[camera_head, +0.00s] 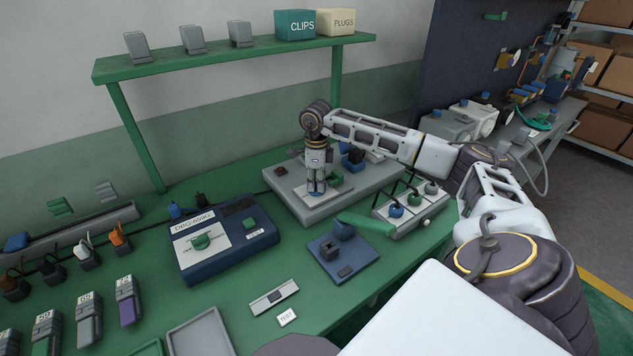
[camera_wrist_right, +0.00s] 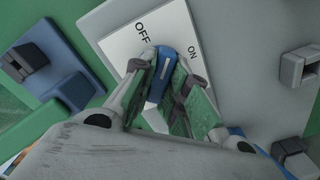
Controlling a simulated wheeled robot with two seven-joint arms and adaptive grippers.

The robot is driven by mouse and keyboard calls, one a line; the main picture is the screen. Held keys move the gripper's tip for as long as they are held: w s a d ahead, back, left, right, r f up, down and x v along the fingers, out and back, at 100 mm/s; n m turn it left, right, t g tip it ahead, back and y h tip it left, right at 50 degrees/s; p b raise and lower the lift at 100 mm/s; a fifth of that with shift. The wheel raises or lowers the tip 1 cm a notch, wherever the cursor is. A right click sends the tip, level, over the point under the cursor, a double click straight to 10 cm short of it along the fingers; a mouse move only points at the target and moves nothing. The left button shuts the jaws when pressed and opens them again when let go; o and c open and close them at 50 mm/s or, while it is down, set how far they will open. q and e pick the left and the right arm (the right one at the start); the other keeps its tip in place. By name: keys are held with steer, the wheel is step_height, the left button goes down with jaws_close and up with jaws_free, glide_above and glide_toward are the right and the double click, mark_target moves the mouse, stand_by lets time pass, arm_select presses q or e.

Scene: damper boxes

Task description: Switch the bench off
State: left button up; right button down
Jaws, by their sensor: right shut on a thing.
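The bench switch shows in the right wrist view as a blue handle (camera_wrist_right: 162,72) with a pale line, on a white plate (camera_wrist_right: 118,42) marked OFF and ON. The handle's tip lies between the two words; I cannot tell which setting it is on. My right gripper (camera_head: 316,188) is over this plate on the grey bench unit (camera_head: 285,187), pointing down. In the wrist view its fingers (camera_wrist_right: 168,82) are shut on the blue handle, one on each side. They hide part of it. My left gripper is not in view.
A blue box with a green knob (camera_head: 201,241) stands left of the bench unit. A blue fixture (camera_head: 342,253) and a grey box with round knobs (camera_head: 411,208) sit in front. A green shelf (camera_head: 230,57) stands behind. Some green table is clear between them.

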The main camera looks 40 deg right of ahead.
mark_target(316, 183)
steer(key=n, duration=0.4)
steer(key=shift+w+r+n, duration=0.1)
steer(key=shift+n, duration=2)
steer(key=c, duration=1.4)
jaws_free()
steer(key=shift+r, duration=5.95)
